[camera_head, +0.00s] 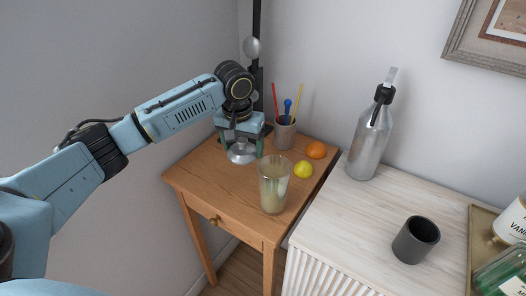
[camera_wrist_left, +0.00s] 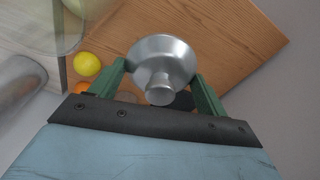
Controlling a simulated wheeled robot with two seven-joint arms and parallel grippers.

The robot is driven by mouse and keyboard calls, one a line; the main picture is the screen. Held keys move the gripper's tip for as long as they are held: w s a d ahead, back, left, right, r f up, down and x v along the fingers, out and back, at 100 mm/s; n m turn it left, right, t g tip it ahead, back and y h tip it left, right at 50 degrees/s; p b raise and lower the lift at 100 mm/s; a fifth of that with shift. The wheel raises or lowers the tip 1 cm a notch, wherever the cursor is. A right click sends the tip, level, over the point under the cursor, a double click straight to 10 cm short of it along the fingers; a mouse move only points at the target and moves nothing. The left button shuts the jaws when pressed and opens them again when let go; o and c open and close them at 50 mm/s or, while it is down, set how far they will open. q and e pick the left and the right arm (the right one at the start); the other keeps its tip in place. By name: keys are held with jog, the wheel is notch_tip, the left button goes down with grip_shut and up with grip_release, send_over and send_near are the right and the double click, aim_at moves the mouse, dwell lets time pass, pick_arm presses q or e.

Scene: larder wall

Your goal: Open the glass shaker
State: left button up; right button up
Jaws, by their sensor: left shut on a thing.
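The glass shaker (camera_head: 273,188) stands upright on the small wooden table, with cloudy pale contents and no lid on its top. Its clear body also shows, cut off, at the upper left of the left wrist view (camera_wrist_left: 52,28). My left gripper (camera_head: 240,144) is at the table's back left, left of and behind the glass. It is shut on a silver domed lid (camera_head: 241,154). In the left wrist view the lid (camera_wrist_left: 162,58) sits between the green fingers, its narrow knob towards the camera. I cannot tell whether the lid touches the table. My right gripper is not in view.
A yellow lemon (camera_head: 303,170), an orange (camera_head: 316,150) and a grey cup of utensils (camera_head: 284,135) stand near the glass. The white cabinet (camera_head: 340,215) to the right holds a silver bottle (camera_head: 370,143) and a dark cup (camera_head: 415,241). The table's front left is clear.

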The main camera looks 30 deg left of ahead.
aim_at(247, 180)
pick_arm(q)
jog(key=shift+w+f, duration=0.25)
jog(key=shift+f, duration=0.35)
jog(key=shift+w+f, duration=0.25)
jog(key=shift+f, duration=0.3)
jog(key=shift+s+f+b, duration=0.15)
jog(key=shift+s+f, duration=0.05)
jog(key=shift+f, duration=0.35)
jog(key=shift+s+f+b, duration=0.15)
jog(key=shift+f, duration=0.7)
notch_tip(247, 180, down, 4)
jog(key=shift+b, duration=0.3)
jog(key=shift+f, duration=0.45)
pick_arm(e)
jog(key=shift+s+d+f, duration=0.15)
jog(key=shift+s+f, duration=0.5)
pick_arm(q)
jog(key=shift+f, duration=0.1)
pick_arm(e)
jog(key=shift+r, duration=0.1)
pick_arm(q)
jog(key=o, duration=1.1)
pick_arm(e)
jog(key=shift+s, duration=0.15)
pick_arm(q)
jog(key=shift+w, duration=0.1)
